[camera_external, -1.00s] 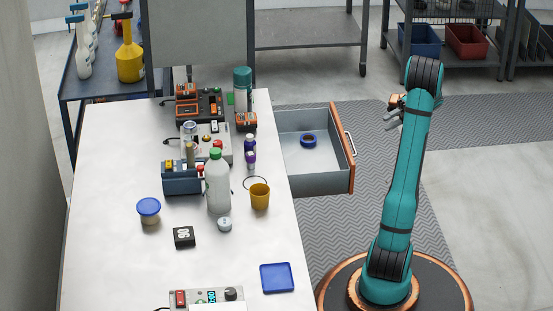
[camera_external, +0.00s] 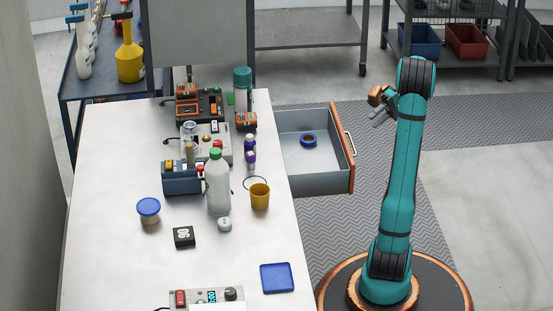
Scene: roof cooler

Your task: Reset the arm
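My teal arm (camera_external: 401,175) stands nearly upright on its round base at the right of the white table, bent at the top. My gripper (camera_external: 377,115) hangs in the air to the right of the open drawer, clear of the table. Its grey fingers point down and left. They are too small to tell whether they are open or shut. No held object can be made out.
The grey drawer (camera_external: 300,180) stands open with a dark blue ring (camera_external: 308,140) inside. The white table (camera_external: 110,270) holds a grey bottle (camera_external: 218,185), an orange cup (camera_external: 260,196), a blue-lidded jar (camera_external: 149,211) and a blue tray (camera_external: 277,278). Open floor lies right of my arm.

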